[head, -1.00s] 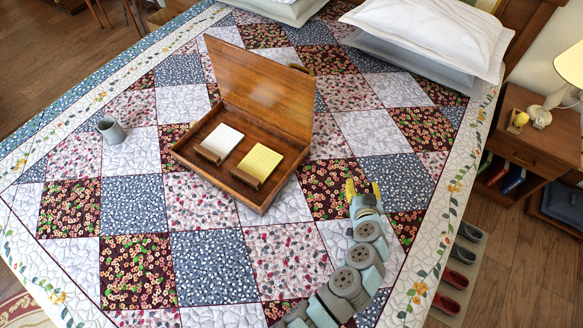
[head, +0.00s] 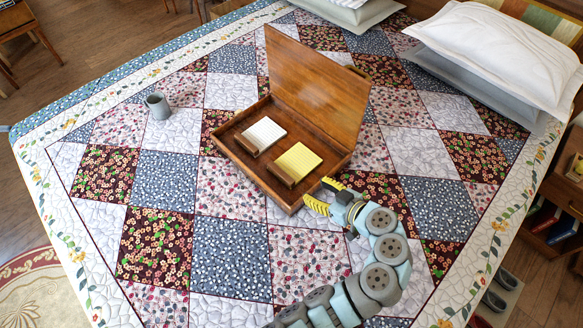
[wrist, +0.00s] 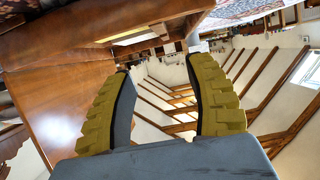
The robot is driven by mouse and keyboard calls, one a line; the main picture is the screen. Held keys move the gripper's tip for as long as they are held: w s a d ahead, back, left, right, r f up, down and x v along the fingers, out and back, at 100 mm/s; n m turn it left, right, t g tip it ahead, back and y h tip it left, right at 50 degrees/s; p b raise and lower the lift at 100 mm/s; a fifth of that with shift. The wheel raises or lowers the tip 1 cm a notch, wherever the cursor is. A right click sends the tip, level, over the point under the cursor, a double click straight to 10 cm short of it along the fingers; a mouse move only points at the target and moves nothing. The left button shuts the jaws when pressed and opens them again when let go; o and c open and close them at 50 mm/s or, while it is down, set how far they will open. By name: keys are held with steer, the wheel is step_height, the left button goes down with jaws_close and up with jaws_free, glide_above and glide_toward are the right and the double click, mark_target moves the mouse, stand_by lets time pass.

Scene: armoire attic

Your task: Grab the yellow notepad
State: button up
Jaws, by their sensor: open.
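The yellow notepad (head: 298,162) lies in the right half of an open wooden box (head: 241,166) on the bed. A white notepad (head: 264,133) lies to its left, in the same box. A small wooden block (head: 280,174) sits at the yellow notepad's near edge. My gripper (head: 322,196) is just outside the box's near right corner, to the right of and nearer than the yellow notepad. In the wrist view its two yellow ridged fingers (wrist: 166,100) are spread apart with nothing between them. The box's wood fills the left of that view.
The box's raised lid (head: 320,80) stands along its far side. A grey mug (head: 158,106) stands on the quilt to the left. White pillows (head: 495,55) lie at the back right. The quilt (head: 230,255) in front of the box is clear.

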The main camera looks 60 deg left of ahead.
steer(key=p, duration=0.2)
glide_toward(281, 172)
steer(key=x, duration=0.3)
steer(key=shift+a+r, duration=0.15)
steer(key=shift+a, duration=0.3)
steer(key=shift+f+p+x, duration=0.15)
steer(key=shift+p+x, duration=0.4)
steer(key=shift+x, duration=0.8)
steer(key=shift+f+p+x, duration=0.15)
steer(key=shift+p+x, duration=0.35)
steer(key=shift+x, duration=0.85)
steer(key=shift+s+d, duration=0.1)
steer(key=shift+d, duration=0.1)
jaws_close()
